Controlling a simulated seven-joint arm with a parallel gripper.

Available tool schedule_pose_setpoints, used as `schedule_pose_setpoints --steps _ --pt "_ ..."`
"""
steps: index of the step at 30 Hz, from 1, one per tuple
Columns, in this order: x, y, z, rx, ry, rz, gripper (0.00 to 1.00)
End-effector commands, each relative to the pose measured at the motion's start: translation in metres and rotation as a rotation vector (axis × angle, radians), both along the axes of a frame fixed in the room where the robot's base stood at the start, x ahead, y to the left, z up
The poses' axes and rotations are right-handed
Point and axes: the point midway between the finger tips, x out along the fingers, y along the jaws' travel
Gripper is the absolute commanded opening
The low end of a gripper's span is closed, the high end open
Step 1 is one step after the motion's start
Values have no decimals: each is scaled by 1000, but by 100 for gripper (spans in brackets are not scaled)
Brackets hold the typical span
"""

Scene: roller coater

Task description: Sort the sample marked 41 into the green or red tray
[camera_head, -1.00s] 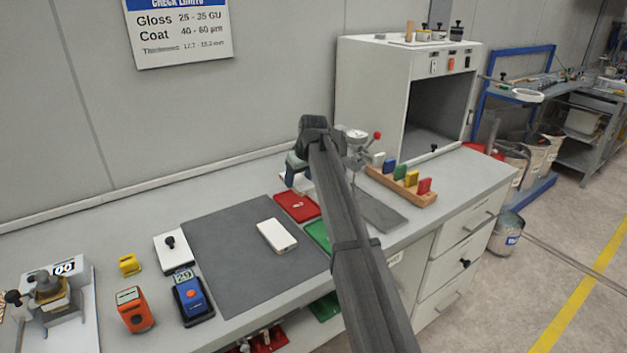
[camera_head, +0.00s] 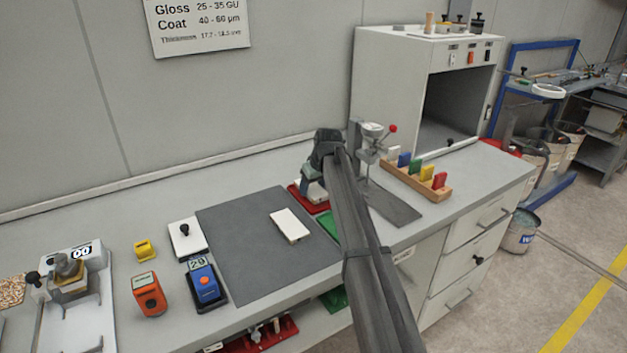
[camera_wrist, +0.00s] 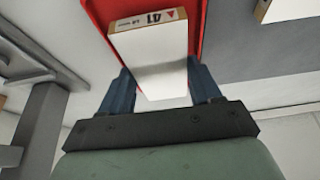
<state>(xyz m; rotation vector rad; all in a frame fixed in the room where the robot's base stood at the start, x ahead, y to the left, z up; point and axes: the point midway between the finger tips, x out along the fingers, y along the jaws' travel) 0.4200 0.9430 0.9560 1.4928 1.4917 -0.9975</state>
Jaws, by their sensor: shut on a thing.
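The white sample marked 41 (camera_wrist: 150,60) is held between the two blue fingers of my gripper (camera_wrist: 163,92) in the wrist view. Its label edge faces up in that view. The red tray (camera_wrist: 103,10) lies right behind the sample there. In the head view my gripper (camera_head: 312,190) is over the red tray (camera_head: 299,195), with the white sample partly visible at it. I cannot tell whether the sample touches the tray. The green tray (camera_head: 328,226) is beside the red one, partly hidden by my arm.
Another white block (camera_head: 290,225) lies on the dark mat (camera_head: 235,240). A dial gauge stand (camera_head: 371,150) and a wooden rack of coloured blocks (camera_head: 433,190) stand right of my gripper. Orange (camera_head: 149,294) and blue (camera_head: 205,285) meters stand at the left.

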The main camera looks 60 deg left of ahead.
Motion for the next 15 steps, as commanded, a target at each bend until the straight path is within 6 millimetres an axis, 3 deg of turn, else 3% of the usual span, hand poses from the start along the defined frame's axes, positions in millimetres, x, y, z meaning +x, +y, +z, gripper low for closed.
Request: schedule_pose_setpoints --steps 12,13,15 --pt "0 0 -6 1 0 0 31" --pt "0 0 -6 1 0 0 64" --pt "0 0 -6 1 0 0 71"
